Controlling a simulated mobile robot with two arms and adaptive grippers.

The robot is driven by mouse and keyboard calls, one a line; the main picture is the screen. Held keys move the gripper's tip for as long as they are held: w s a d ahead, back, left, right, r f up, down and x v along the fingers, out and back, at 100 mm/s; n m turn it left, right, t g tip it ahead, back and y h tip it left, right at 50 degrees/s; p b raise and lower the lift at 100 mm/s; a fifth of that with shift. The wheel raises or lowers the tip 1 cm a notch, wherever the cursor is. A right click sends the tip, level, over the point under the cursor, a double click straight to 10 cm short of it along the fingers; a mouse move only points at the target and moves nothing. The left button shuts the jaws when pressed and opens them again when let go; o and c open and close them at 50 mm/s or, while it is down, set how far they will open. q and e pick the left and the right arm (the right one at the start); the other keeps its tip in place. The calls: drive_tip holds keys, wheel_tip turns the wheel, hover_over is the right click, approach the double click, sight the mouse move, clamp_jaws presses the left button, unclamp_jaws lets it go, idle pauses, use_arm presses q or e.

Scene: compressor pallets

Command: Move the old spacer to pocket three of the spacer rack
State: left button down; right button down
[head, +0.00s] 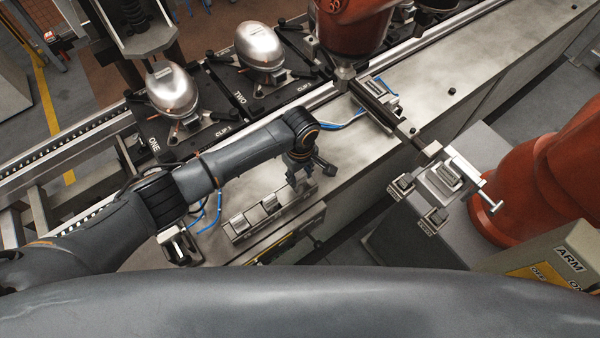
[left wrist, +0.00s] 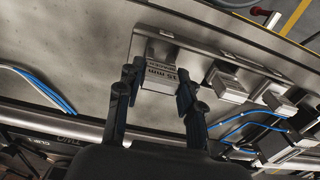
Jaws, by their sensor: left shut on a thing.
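My left gripper (head: 309,176) is over the right end of the spacer rack (head: 290,217) on the bench. In the left wrist view, my left gripper (left wrist: 157,92) is shut on a grey metal spacer (left wrist: 160,78) with upside-down "mm" lettering, one finger on each side. This spacer is at one end of the rack (left wrist: 205,48); I cannot tell whether it is fully seated. Two other metal blocks (left wrist: 226,87) and (left wrist: 272,98) sit farther along the rack. In the head view the held spacer is mostly hidden by the gripper. My right gripper is not in view.
Two domed compressors stand on pallets marked ONE (head: 172,90) and TWO (head: 260,47) behind the bench. Blue hoses (head: 343,125) lie on the bench. A clamp fixture (head: 440,180) and an orange robot arm (head: 540,170) are at the right. Bare bench lies right of the rack.

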use_arm(q)
drive_tip(key=shift+f+b, duration=0.5)
drive_tip(key=shift+f, duration=0.35)
drive_tip(key=c, duration=0.8)
unclamp_jaws()
wheel_tip(320, 180, up, 12)
drive_tip(key=shift+r, duration=0.1)
